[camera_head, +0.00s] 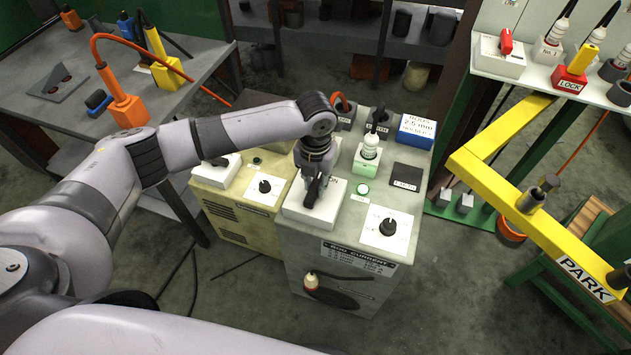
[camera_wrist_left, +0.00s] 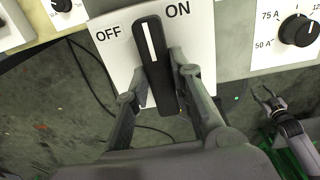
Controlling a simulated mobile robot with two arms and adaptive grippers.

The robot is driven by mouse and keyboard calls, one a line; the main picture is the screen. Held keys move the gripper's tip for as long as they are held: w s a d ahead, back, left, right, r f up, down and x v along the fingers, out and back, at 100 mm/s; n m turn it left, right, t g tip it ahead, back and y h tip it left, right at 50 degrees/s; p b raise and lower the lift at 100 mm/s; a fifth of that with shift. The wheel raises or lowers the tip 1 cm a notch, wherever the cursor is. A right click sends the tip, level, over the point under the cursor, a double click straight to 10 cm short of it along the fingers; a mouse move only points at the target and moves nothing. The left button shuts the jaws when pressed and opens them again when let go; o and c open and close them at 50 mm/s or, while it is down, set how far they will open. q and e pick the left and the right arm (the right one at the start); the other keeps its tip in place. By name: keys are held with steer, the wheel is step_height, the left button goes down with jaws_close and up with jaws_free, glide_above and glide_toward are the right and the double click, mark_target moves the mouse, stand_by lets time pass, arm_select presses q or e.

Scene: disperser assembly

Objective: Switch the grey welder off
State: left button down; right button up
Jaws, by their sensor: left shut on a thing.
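The grey welder (camera_head: 385,248) stands in the middle of the head view. Its black switch lever (camera_wrist_left: 153,65) sits on a white plate (camera_wrist_left: 122,62) marked OFF on the left and ON on the right. The lever's white line points up between the two words, tilted slightly left. My left gripper (camera_head: 316,190) reaches down over the plate; in the left wrist view its fingers (camera_wrist_left: 160,95) are shut around the lever's near part. My right gripper (camera_wrist_left: 268,100) shows small at the right of the left wrist view, its fingers apart and empty.
A cream welder (camera_head: 240,217) with its own switch and dial stands close on the left. A dial (camera_head: 388,227), green lamp (camera_head: 362,189) and white-green bottle (camera_head: 368,153) are on the grey welder's top. A yellow PARK beam (camera_head: 510,205) is at the right.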

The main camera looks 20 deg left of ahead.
arm_select(q)
steer(key=n+p, duration=0.3)
steer(key=p, duration=0.1)
steer(key=shift+r+n, duration=0.25)
steer(key=shift+n, duration=0.15)
steer(key=n+p, duration=0.3)
steer(key=n, duration=0.1)
steer(key=shift+n, duration=0.3)
steer(key=n+p, duration=0.4)
steer(key=n, duration=0.1)
steer(key=shift+f+n+p, duration=0.2)
steer(key=shift+n+p, duration=0.9)
steer(key=shift+n, duration=1.2)
steer(key=c, duration=1.4)
jaws_free()
